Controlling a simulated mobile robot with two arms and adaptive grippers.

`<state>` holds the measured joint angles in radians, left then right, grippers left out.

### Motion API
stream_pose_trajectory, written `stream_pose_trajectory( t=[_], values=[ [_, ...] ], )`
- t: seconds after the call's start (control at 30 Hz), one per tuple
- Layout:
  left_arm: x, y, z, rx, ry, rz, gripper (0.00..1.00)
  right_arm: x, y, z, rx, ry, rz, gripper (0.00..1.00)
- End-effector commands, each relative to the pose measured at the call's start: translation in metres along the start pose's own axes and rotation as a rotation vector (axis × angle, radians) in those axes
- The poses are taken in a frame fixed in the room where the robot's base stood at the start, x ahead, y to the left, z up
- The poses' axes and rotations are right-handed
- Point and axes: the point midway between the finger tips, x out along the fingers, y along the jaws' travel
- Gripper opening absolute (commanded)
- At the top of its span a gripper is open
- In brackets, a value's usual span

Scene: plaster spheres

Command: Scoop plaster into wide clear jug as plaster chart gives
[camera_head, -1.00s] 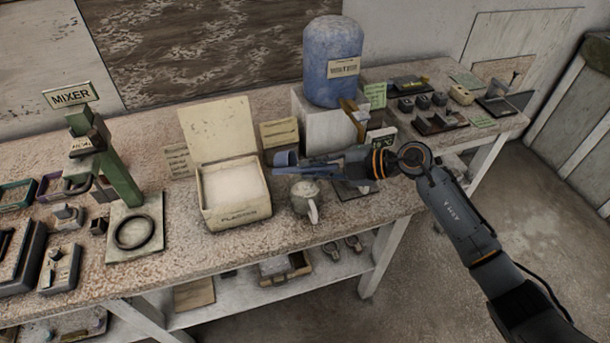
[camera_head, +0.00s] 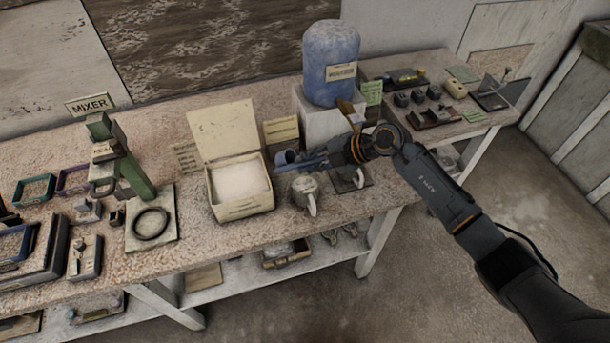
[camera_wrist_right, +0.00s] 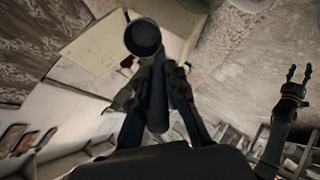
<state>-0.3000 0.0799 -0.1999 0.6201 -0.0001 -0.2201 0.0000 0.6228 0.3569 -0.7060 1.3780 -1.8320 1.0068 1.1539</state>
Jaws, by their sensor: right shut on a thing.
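My right gripper (camera_head: 325,160) is shut on the handle of a dark scoop (camera_head: 287,158). Its round cup also shows in the right wrist view (camera_wrist_right: 143,38). The scoop hangs in the air just right of the open plaster box (camera_head: 243,206), which holds white powder. A pale jug with a handle (camera_head: 303,187) stands below the scoop, right of the box. Another handled vessel (camera_head: 349,181), partly hidden by my gripper, stands on a dark plate. I cannot tell which is the wide clear jug. My left gripper (camera_wrist_right: 298,75) shows in the right wrist view, fingers apart and empty.
Note cards (camera_head: 281,130) stand behind the box; their small text is unreadable. A blue drum (camera_head: 331,65) stands on a pale block at the back. The green mixer stand (camera_head: 130,165) and small trays fill the left. Weights and cards lie at the far right.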

Motion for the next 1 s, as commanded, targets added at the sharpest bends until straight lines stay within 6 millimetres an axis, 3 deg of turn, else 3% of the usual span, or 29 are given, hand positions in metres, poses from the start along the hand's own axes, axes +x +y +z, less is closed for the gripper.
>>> stream_pose_trajectory(
  t=[0.03, 0.23, 0.5, 0.83, 1.0],
  values=[
    [-0.014, 0.000, -0.001, 0.000, 0.000, 0.000, 0.40, -0.005, 0.009, -0.004, -0.002, -0.006, -0.013, 0.00],
    [-0.036, -0.001, -0.003, 0.000, 0.000, 0.000, 0.40, -0.006, 0.017, -0.008, -0.005, -0.038, -0.074, 0.00],
    [-0.031, -0.001, -0.003, 0.001, 0.000, 0.000, 0.40, -0.006, 0.044, -0.021, -0.013, -0.152, -0.288, 0.00],
    [-0.031, -0.001, -0.003, 0.000, 0.000, 0.000, 0.40, -0.007, 0.060, -0.030, -0.011, -0.217, -0.427, 0.00],
    [-0.030, 0.000, -0.003, 0.000, 0.000, 0.000, 0.40, -0.004, 0.080, -0.040, -0.016, -0.304, -0.594, 0.00]
  ],
)
